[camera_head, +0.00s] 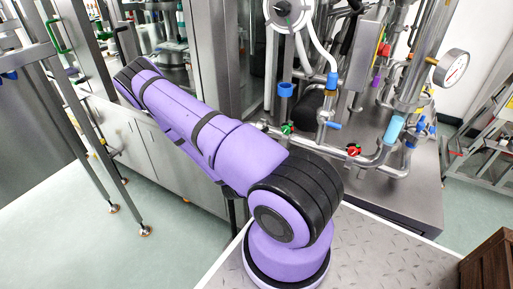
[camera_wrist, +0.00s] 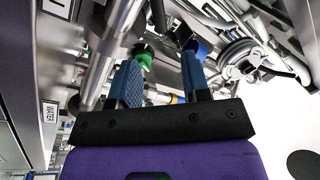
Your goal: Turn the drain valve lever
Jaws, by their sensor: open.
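My gripper (camera_wrist: 160,64) shows in the wrist view with its two blue-grey fingers apart and nothing held between them. A round green valve handle (camera_wrist: 142,58) lies beyond the left fingertip, and a blue part (camera_wrist: 200,48) is behind the right finger; I cannot tell whether either touches. In the head view, a green valve handle (camera_head: 287,128), a blue lever (camera_head: 333,125) and a red valve handle (camera_head: 354,150) sit on the steel pipework. I cannot tell which of these is the drain valve lever. My gripper does not show in the head view.
Steel pipes crowd the space around the fingers. In the head view, a pressure gauge (camera_head: 452,68) is at the right, a wooden crate (camera_head: 490,265) at the lower right, and open floor at the lower left.

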